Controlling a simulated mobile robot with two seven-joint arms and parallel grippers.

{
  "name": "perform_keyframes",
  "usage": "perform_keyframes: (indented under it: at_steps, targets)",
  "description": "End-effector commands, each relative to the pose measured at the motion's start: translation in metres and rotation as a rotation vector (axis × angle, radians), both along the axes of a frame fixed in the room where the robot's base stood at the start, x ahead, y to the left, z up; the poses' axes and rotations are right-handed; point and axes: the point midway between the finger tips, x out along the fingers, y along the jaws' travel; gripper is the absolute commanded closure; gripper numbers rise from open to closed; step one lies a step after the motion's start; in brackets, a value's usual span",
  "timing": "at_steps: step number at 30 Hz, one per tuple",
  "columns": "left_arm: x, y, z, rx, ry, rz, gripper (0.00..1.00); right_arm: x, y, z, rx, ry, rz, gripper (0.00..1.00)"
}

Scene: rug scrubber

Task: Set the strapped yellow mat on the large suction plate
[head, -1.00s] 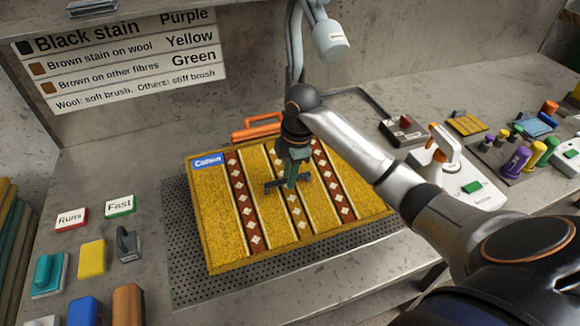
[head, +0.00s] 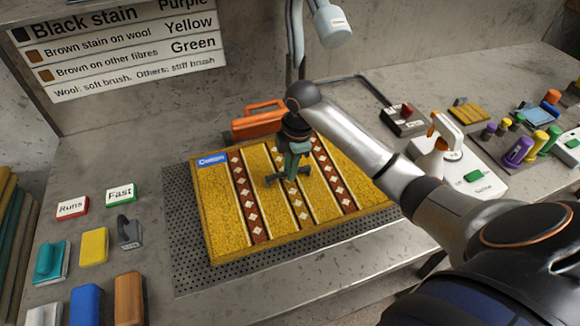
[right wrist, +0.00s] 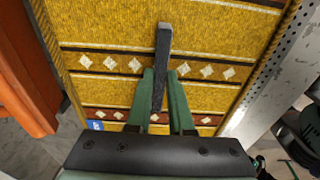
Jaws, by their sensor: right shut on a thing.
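The yellow mat (head: 225,225) has brown bands with white diamonds and a blue "Cotton" label. It lies over the grey perforated suction plate (head: 190,270), whose bare left and front margins show. I cannot tell whether the mat touches the plate. My right gripper (head: 288,180) is above the mat's middle. In the right wrist view its green fingers (right wrist: 166,108) are shut on a dark grey strap or bar (right wrist: 162,65) on the mat (right wrist: 120,30). The fingers hide part of the strap. My left gripper is not in view.
An orange handled case (head: 258,122) stands close behind the mat. Cards, pads and brushes, including a yellow pad (head: 94,246), lie at left. A spray bottle (head: 440,140), a red-button box (head: 403,120) and several coloured bottles stand at right. A lamp (head: 330,25) hangs above.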

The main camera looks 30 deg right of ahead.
Motion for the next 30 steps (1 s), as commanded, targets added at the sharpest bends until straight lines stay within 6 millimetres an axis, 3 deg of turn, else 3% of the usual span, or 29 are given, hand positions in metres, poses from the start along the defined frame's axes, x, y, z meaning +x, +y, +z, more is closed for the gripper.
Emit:
perform_keyframes:
  at_steps: [24, 25, 30]
  targets:
    - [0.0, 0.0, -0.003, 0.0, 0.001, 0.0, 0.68, 0.0, 0.0, -0.011, 0.0, -0.001, 0.001, 1.0]
    - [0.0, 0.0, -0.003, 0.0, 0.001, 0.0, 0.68, 0.0, 0.0, -0.011, 0.001, -0.001, 0.001, 0.79]
    - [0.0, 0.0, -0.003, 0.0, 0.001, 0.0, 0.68, 0.0, 0.0, -0.011, 0.0, -0.001, 0.0, 0.6]
